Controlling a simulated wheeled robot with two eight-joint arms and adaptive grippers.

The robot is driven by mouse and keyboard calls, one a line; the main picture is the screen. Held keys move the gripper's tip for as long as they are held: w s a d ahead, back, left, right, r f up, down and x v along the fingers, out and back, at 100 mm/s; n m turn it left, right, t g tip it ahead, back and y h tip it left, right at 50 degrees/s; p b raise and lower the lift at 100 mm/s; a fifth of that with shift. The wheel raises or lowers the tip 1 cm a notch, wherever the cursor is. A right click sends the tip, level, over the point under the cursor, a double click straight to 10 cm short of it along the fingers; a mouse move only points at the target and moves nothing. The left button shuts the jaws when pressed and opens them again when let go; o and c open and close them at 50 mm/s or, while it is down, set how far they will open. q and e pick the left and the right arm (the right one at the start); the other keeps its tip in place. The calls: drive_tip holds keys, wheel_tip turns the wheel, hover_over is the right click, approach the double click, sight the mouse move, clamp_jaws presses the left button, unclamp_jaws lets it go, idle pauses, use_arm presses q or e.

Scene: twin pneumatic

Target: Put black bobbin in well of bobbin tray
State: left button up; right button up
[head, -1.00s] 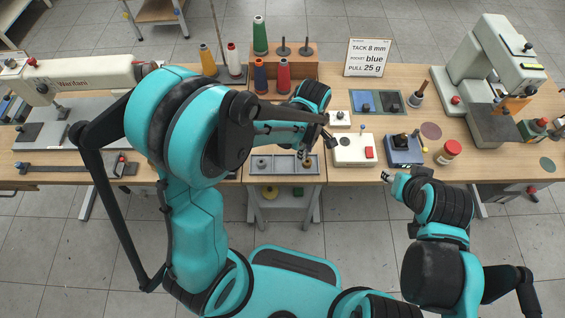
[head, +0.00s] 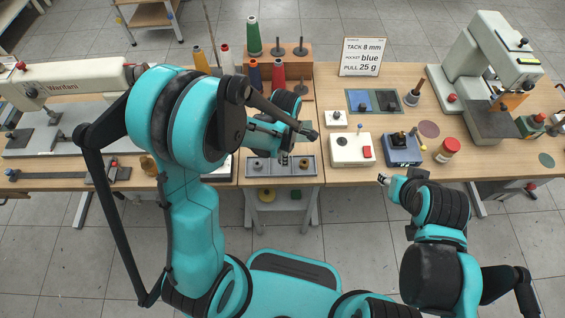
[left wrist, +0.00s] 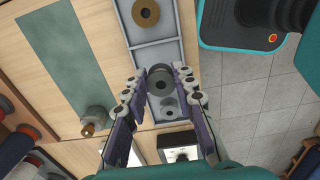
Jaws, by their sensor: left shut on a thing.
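My left gripper (left wrist: 160,84) is shut on the dark bobbin (left wrist: 159,76), which sits between the fingertips in the left wrist view. In the head view the gripper (head: 283,157) is over the middle part of the grey bobbin tray (head: 318,170). The tray also shows in the left wrist view (left wrist: 152,52). A brown bobbin (head: 304,164) lies in the tray's right part. A grey bobbin (head: 258,168) lies in its left part. I cannot tell whether the held bobbin touches the tray floor. My right gripper (head: 384,180) hangs before the table's front edge; its fingers are too small to read.
A white box with a red button (head: 351,150) and a blue device (head: 402,150) stand right of the tray. Thread cones (head: 254,38) and a wooden stand (head: 299,52) are behind. Sewing machines stand at both sides.

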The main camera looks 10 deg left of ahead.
use_arm(q)
drive_tip(key=shift+a+f, duration=0.4)
drive_tip(key=shift+f, duration=0.05)
wheel_tip(320, 180, down, 4)
drive_tip(key=shift+w+r+b, duration=0.1)
drive_tip(key=shift+r+b, duration=0.05)
drive_tip(key=shift+b, duration=0.8)
drive_tip(key=shift+r, duration=0.1)
drive_tip(key=o, duration=0.5)
drive_tip(key=shift+f, duration=0.25)
drive_tip(key=shift+o, duration=0.8)
drive_tip(key=shift+r, duration=0.1)
